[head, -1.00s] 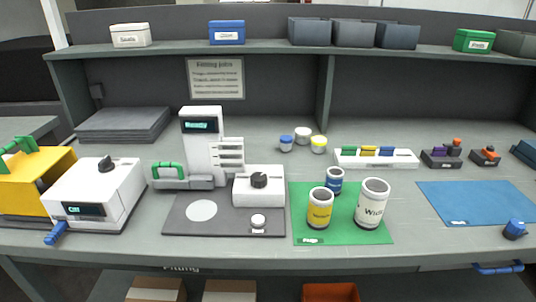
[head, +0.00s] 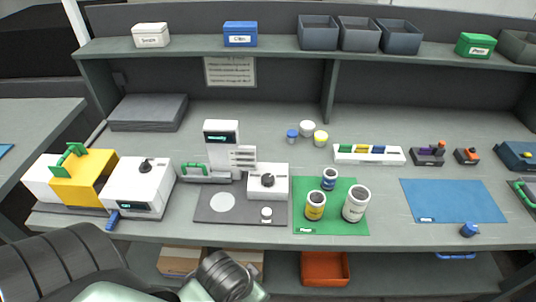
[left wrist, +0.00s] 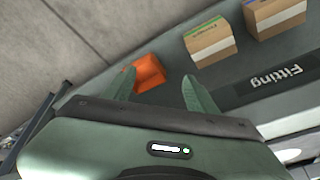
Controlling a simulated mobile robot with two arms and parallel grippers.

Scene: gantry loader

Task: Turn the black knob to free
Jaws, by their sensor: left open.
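Another black knob (head: 145,166) is on the white box (head: 135,190) at the left, which has a small lit display and a blue lever. I cannot read a "free" mark at either knob. My left arm enters at the bottom left of the head view, below the bench's front edge. In the left wrist view my left gripper (left wrist: 157,82) is open and empty, with its fingers apart, away from both knobs. My right gripper is not in view.
A white column machine (head: 222,140) with a display stands behind the block. Cups stand on a green mat (head: 300,222). A blue mat (head: 450,200) lies to the right. Under the bench are an orange bin (head: 335,284) and cardboard boxes (left wrist: 209,42).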

